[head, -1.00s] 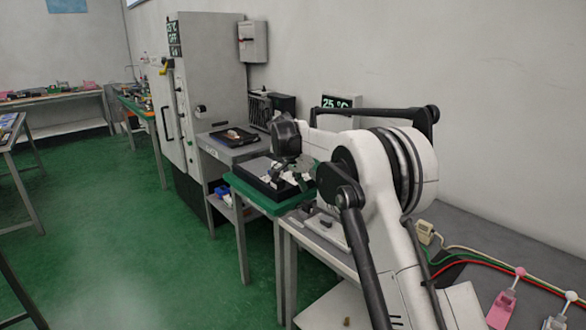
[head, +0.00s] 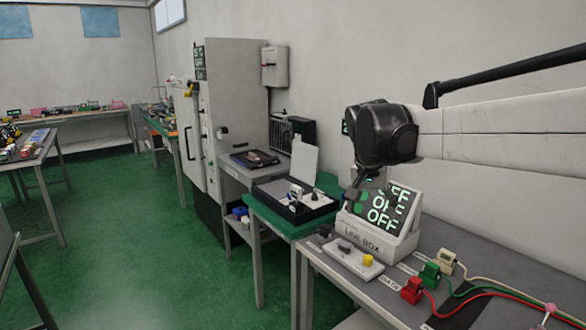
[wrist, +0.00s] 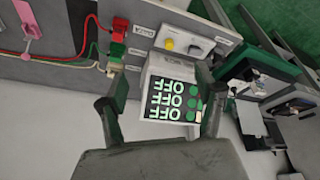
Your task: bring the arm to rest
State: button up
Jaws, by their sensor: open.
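My gripper (head: 372,186) hangs at the end of my arm in front of the line box (head: 378,225), whose dark screen shows OFF three times in green. In the wrist view the two fingers of my gripper (wrist: 160,112) stand wide apart with nothing between them. The line box screen (wrist: 175,100) shows beyond and between the fingertips there. I cannot tell from the head view how far the fingers are from the box.
Red (head: 411,290), green (head: 430,273) and cream (head: 447,261) plugs with cables lie on the grey bench. A small panel with a yellow knob (head: 368,260) sits before the box. A black tray (head: 290,205) stands on the green-topped table. A tall grey cabinet (head: 235,110) stands behind.

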jog(key=s+f+n+t+y, duration=0.1)
jog(key=s+f, duration=0.3)
jog(key=s, duration=1)
jog(key=s+d+f+n+t+y, duration=0.1)
jog(key=s+f, duration=0.4)
jog(key=s, duration=0.9)
jog(key=n+t, duration=0.1)
jog(key=n, duration=0.1)
jog(key=shift+s+d+n+t, duration=0.25)
jog(key=shift+n+t, duration=0.05)
jog(key=shift+n, duration=0.1)
jog(key=shift+f, duration=0.1)
